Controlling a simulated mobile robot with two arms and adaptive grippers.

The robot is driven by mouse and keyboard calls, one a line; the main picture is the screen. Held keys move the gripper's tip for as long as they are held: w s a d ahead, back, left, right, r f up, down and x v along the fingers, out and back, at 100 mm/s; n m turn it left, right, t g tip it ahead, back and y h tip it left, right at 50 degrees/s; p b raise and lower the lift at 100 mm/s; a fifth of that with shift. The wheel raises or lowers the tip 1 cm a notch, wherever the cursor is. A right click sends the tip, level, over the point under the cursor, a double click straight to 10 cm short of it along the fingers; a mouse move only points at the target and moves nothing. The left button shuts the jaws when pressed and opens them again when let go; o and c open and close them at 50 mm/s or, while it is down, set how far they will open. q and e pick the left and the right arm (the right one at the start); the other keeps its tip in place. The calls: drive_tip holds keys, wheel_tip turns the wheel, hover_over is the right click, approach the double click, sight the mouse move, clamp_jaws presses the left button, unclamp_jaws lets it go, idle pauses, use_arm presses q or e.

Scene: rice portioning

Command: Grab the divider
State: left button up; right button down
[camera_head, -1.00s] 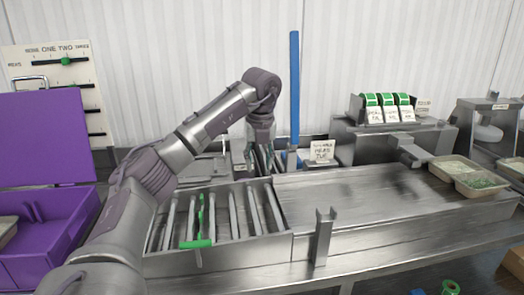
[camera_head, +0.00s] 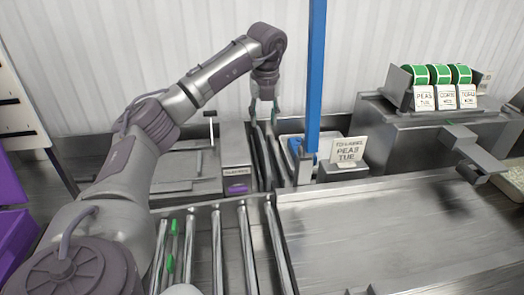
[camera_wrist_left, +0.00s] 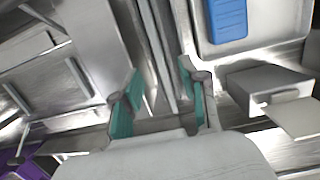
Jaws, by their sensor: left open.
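Thin upright metal plates, which look like the divider (camera_head: 262,160), stand in a narrow slot at the back of the bench, between a grey box and a tray. They also show as long metal strips in the left wrist view (camera_wrist_left: 172,45). My left gripper (camera_head: 263,113) points down over their far end, its green-padded fingers apart. In the left wrist view the left gripper (camera_wrist_left: 160,98) has the strips running between and beyond its fingers. I cannot tell whether it touches them. My right gripper is not in view.
A blue post (camera_head: 316,90) rises just right of the slot. A PEAS TUE card (camera_head: 347,150) stands beside it. A grey box with a purple label (camera_head: 237,170) is on the left. Metal rails (camera_head: 246,245) lie in front. The steel bench top (camera_head: 390,230) is clear.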

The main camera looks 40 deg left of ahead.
sight(262, 140)
use_arm(q)
drive_tip(key=f, duration=0.4)
drive_tip(key=shift+w+a+f, duration=0.1)
drive_tip(key=shift+a+f, duration=0.15)
drive_tip(key=shift+f, duration=0.05)
drive_tip(key=shift+w+a+f, duration=0.1)
drive_tip(key=shift+f, duration=0.45)
drive_tip(key=f+p, duration=0.1)
drive_tip(key=f, duration=0.3)
drive_tip(key=shift+s+f+p, duration=0.15)
drive_tip(key=shift+s+p, duration=0.05)
drive_tip(key=shift+p, duration=0.15)
drive_tip(key=shift+w+a+f, duration=0.1)
drive_tip(key=shift+f, duration=0.25)
drive_tip(key=shift+c, duration=0.3)
clamp_jaws()
